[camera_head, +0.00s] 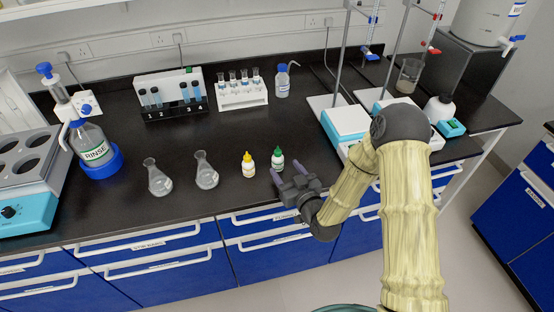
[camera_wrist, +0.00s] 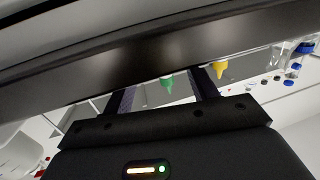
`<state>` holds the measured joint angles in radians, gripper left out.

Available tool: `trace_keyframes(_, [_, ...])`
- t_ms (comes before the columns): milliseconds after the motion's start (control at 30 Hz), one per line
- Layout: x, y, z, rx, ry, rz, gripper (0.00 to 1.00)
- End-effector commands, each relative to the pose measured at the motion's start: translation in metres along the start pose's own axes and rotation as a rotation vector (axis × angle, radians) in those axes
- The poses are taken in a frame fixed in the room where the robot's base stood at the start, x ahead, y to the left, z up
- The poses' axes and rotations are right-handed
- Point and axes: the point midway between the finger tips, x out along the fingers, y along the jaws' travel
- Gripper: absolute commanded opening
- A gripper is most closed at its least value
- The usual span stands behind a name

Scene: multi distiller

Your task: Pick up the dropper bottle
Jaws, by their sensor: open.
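Two small white dropper bottles stand upright on the black bench near its front edge. One dropper bottle has a yellow cap (camera_head: 248,165); the other has a green cap (camera_head: 277,159) and is to its right. My gripper (camera_head: 287,176) is open at the bench's front edge, just in front of the green-capped bottle. In the wrist view, which looks inverted, the green cap (camera_wrist: 167,84) shows between my fingers (camera_wrist: 163,95). The yellow cap (camera_wrist: 220,69) shows outside the right finger. The bottles' bodies are mostly hidden there by a dark edge.
Two glass flasks (camera_head: 206,172) stand left of the bottles. Behind are a vial rack (camera_head: 242,99), a numbered rack (camera_head: 172,95) and a blue-capped bottle (camera_head: 282,83). A stirrer with a stand (camera_head: 345,121) is to the right. Drawer handles (camera_head: 270,217) stick out below the bench edge.

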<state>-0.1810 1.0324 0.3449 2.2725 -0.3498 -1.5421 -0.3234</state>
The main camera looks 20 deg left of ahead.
Motion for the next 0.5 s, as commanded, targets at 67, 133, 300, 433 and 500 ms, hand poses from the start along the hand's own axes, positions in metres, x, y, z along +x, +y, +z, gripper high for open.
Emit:
trace_keyframes(67, [0.012,-0.004,-0.004,0.000,0.001,-0.002,0.58])
trace_keyframes(133, [0.023,-0.005,-0.004,0.000,0.002,0.000,0.58])
trace_keyframes(300, [0.038,-0.005,-0.003,0.001,0.000,0.000,0.58])
trace_keyframes(433, [0.039,-0.005,-0.002,0.001,0.000,0.000,0.58])
trace_keyframes(500, [0.039,-0.005,-0.002,0.001,0.000,-0.001,0.58])
